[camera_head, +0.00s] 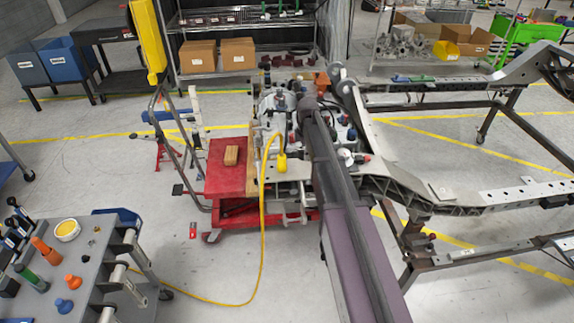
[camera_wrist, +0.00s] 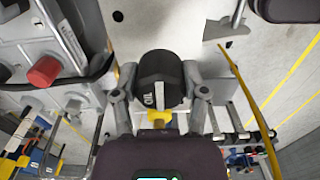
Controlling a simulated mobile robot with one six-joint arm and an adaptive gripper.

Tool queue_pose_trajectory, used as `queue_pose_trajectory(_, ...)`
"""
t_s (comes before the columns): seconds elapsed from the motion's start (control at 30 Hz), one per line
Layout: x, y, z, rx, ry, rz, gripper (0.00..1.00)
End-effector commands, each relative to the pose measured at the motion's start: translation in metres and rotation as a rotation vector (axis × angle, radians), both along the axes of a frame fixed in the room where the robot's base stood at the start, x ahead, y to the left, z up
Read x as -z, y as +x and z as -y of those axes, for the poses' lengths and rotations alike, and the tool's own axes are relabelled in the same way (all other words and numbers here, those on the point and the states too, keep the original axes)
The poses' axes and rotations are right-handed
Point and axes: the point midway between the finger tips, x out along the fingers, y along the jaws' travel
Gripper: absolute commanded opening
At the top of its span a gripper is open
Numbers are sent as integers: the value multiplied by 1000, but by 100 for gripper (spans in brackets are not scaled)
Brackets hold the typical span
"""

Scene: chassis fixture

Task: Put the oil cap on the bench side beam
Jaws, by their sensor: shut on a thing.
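In the wrist view my gripper (camera_wrist: 160,94) is shut on the oil cap (camera_wrist: 158,76), a round black cap with white lettering. A finger presses on each side of it. The cap is over a light grey metal surface with holes (camera_wrist: 140,25); I cannot tell whether it touches. In the head view my arm covers the gripper and cap. A long grey chassis beam (camera_head: 465,198) runs right from beside my arm in the head view. I cannot tell for sure which beam is the bench side one.
A red cart (camera_head: 222,180) with a wooden block (camera_head: 231,155) stands left of the engine assembly. A yellow cable (camera_head: 263,235) hangs to the floor. A red cap (camera_wrist: 43,70) is left of my gripper. A grey tool bench (camera_head: 85,250) stands lower left.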

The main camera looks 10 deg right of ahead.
Motion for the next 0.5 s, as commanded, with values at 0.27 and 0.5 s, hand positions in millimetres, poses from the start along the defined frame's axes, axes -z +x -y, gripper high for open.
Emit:
queue_pose_trajectory(0.27, 0, 0, -5, -7, 0, 0, 0)
queue_pose_trajectory(0.5, 0, 0, -7, -10, 0, 0, 0)
